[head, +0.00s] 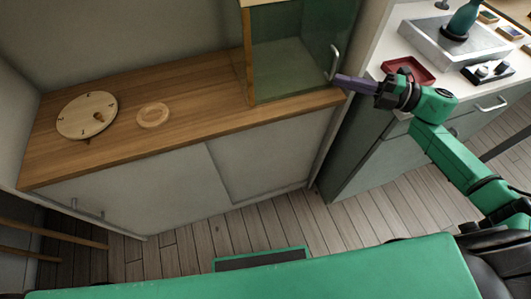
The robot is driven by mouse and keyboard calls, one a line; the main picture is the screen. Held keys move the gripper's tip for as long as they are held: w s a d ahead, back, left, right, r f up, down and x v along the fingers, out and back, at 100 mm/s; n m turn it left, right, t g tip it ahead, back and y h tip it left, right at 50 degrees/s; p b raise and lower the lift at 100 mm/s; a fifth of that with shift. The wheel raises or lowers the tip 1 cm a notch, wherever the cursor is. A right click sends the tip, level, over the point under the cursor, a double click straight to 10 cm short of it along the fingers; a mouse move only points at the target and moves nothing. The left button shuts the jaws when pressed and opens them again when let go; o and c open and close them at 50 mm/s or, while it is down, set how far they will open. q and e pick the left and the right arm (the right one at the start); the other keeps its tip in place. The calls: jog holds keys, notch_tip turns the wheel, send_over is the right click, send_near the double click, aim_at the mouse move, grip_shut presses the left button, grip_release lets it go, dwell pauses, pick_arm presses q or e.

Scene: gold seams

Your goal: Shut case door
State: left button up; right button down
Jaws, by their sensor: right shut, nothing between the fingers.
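The case (248,62) is a glass box with wooden framing, standing at the right end of the wooden cabinet top. Its glass door (318,40) has a pale upright handle (335,62) near the right side. I cannot tell from this view how far the door stands open. My right gripper (339,80) has purple fingers, closed together and empty. Its tips point left, just below the handle, near the case's lower right corner; whether they touch the door is unclear. My left gripper is not in view.
A round wooden disc (87,116) and a small wooden ring-shaped dish (153,115) lie left on the cabinet top (200,105). The right bench holds a red tray (409,70), a grey tray (437,46) and a teal vase (462,20). A gap separates cabinet and bench.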

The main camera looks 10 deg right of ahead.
dwell(0.7)
jog(key=b+v, duration=0.1)
jog(key=v, duration=1.3)
jog(key=shift+s+d, duration=0.15)
jog(key=shift+d, duration=0.1)
